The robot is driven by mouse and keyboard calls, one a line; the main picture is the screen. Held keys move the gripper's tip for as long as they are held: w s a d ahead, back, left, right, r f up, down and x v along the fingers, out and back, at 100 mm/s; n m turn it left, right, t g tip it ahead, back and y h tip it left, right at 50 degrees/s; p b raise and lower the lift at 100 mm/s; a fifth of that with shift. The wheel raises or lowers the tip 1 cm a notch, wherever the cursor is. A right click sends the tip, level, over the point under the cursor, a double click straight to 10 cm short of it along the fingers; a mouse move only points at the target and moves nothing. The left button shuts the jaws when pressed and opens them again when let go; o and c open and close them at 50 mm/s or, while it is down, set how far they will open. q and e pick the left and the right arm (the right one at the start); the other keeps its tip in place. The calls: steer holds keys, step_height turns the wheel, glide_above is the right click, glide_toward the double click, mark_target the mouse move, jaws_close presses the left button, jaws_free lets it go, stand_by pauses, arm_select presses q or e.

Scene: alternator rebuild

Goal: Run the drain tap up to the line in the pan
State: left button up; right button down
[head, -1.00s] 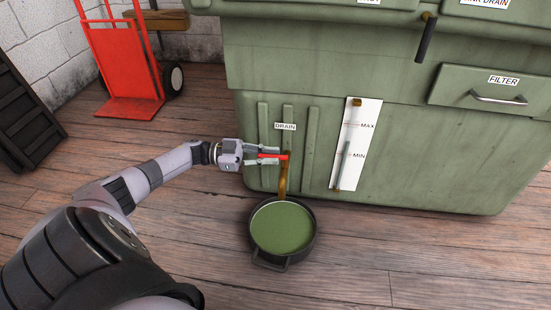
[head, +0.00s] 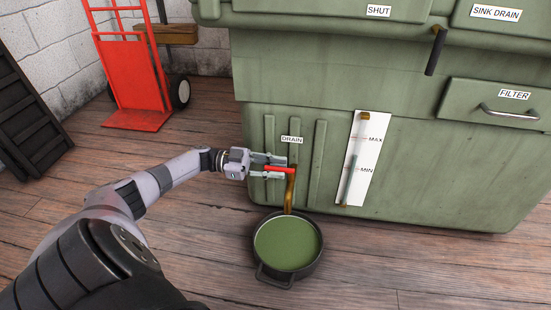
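The drain tap is a brass pipe (head: 290,192) with a red handle (head: 280,169) on the green machine's front, beside the DRAIN label (head: 291,140). The handle lies roughly level, pointing left. My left gripper (head: 276,167) has its fingers above and below the handle, with a small gap showing; it looks open. A dark round pan (head: 262,268) stands on the floor under the tap. Green liquid (head: 287,243) covers its bottom widely; I cannot make out a line in it. No separate falling stream can be told from the pipe. My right gripper is out of view.
The green machine (head: 430,180) carries a MIN/MAX sight gauge (head: 362,160) right of the tap, a FILTER drawer (head: 492,110) and a black-handled lever (head: 436,52). A red hand truck (head: 133,85) stands back left. The floor right of the pan is clear.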

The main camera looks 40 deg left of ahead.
arm_select(q)
steer(key=shift+o, duration=0.5)
steer(key=shift+s+a, duration=0.1)
steer(key=v, duration=1.1)
steer(key=shift+a, duration=0.35)
steer(key=shift+s, duration=0.1)
